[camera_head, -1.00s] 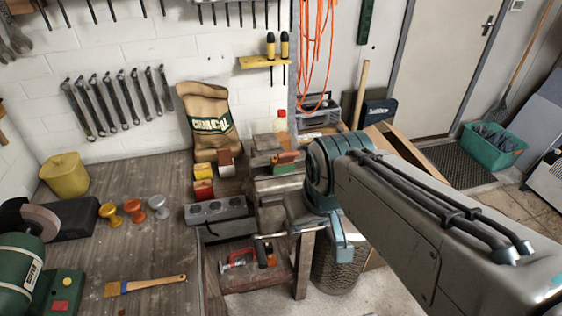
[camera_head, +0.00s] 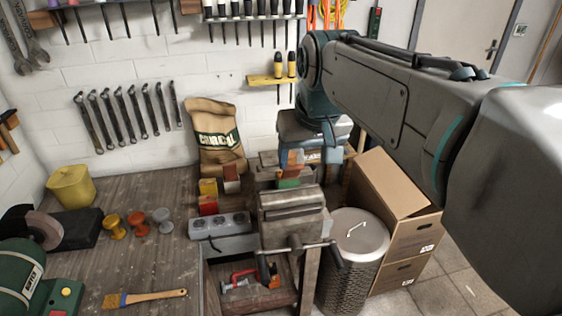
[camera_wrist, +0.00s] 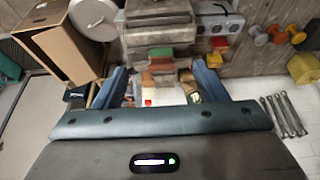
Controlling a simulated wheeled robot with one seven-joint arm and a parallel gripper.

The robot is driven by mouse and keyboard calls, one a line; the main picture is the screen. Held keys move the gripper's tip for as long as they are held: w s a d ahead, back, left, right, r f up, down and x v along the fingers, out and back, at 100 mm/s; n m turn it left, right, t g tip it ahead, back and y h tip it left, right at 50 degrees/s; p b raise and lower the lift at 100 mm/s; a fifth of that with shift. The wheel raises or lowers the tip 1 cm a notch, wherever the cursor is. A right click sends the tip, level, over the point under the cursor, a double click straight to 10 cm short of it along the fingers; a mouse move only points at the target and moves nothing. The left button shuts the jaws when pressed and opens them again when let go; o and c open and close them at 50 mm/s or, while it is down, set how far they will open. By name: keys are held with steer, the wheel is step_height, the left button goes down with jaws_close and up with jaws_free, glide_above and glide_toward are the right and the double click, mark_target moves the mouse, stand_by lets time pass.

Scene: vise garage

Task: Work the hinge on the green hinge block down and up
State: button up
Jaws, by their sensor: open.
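A lidded bin (camera_head: 355,240) and cardboard boxes (camera_head: 392,205) stand to the right.

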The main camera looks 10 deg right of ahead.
mark_target(293, 166)
steer(key=w+r, duration=0.3)
steer(key=r, duration=0.1)
steer(key=x, duration=1.4)
steer(key=shift+w+p, duration=0.3)
steer(key=c, duration=1.4)
